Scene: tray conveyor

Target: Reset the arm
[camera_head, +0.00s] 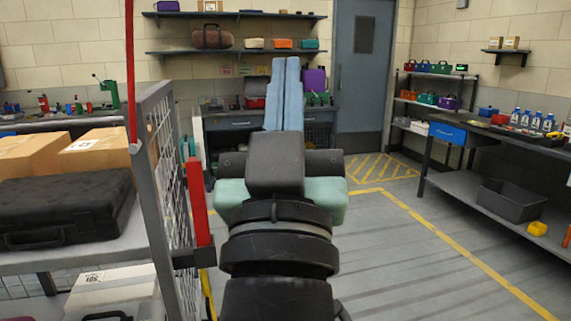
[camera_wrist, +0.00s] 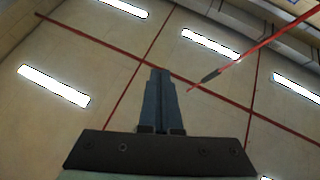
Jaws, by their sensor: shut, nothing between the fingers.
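My gripper (camera_head: 284,66) points up in the middle of the head view, with its two long blue fingers side by side and nothing between them. It is shut and empty. In the wrist view my gripper (camera_wrist: 159,72) points toward the ceiling (camera_wrist: 100,60), which has bright light strips and red lines. No object touches the fingers.
At left, close to my arm, stands a shelf with a mesh side (camera_head: 165,150), a red post (camera_head: 198,200), cardboard boxes (camera_head: 98,148) and a black case (camera_head: 65,210). At right is a workbench (camera_head: 480,195) with a grey bin (camera_head: 508,200). Floor between is clear.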

